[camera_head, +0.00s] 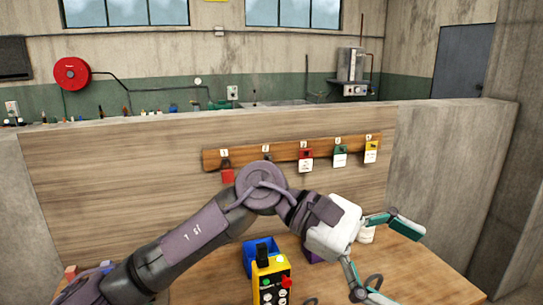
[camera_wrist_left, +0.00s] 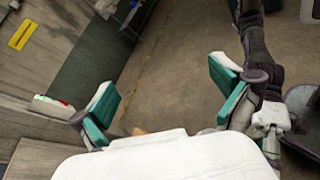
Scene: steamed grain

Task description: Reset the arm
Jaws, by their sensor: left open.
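My left arm (camera_head: 195,232) comes in from the left in the head view and reaches across the table to the right. My left gripper (camera_head: 391,262), with a white body and green finger pads, is open at the right side of the table. Nothing shows between its fingers. In the left wrist view the left gripper (camera_wrist_left: 163,100) has its two green-padded fingers well apart, with bare floor beyond them.
A yellow control box (camera_head: 261,281) with buttons stands at the table's front middle, before a blue bin (camera_head: 249,258). A wooden rack (camera_head: 285,153) with numbered padlocks and tags hangs on the panel behind.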

